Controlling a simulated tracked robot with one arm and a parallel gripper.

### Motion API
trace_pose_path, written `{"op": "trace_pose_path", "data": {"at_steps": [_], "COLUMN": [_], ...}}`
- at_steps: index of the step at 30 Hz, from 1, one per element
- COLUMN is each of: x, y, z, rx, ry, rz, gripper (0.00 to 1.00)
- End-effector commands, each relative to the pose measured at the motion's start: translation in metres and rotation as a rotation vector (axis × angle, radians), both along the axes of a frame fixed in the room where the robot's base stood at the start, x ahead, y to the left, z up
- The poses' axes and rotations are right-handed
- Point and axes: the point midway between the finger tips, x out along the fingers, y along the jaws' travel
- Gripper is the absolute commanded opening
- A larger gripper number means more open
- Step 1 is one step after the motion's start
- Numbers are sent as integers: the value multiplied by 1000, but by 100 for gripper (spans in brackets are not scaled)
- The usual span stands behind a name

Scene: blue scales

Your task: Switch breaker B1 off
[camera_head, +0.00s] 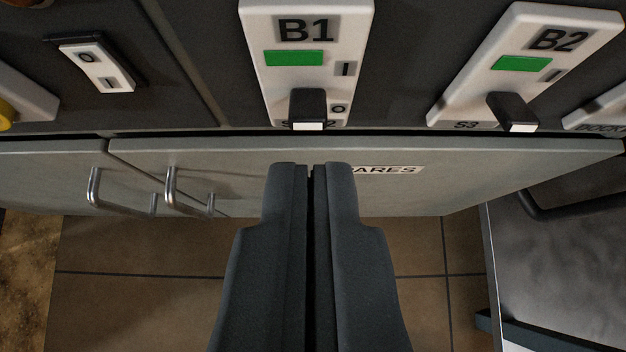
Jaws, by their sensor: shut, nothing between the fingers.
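Breaker B1 (259,85) is a white plate with a "B1" label, a green window, and I and O marks, at the top centre. Its black lever (308,104) points down in the picture, with a pale tip, beside the O mark. The lever partly hides small lettering at the plate's foot. My gripper (312,166) is shut and empty. Its fingertips appear just below the lever in the picture, in front of the cabinet's pale front, with a visible gap between them and the lever.
Breaker B2 (474,75), with a green window and black lever, is to the right. A rocker switch (97,66) is at upper left. Metal handles (93,188) stick out from the drawer fronts (240,160) below. A grey surface (570,265) stands at right. Tiled floor (140,300) shows below.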

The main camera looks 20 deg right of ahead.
Motion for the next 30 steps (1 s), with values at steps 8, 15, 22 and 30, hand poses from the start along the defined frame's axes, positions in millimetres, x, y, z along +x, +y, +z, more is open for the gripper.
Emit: {"op": "trace_pose_path", "data": {"at_steps": [8, 15, 22, 30], "x": [33, 53, 58, 58], "y": [-11, -17, -19, -24], "z": [-31, -47, -50, -50], "rx": [0, -1, -1, 0], "ry": [1, 0, 0, 1], "rz": [1, 1, -1, -1], "gripper": [0, 0, 0, 0]}}
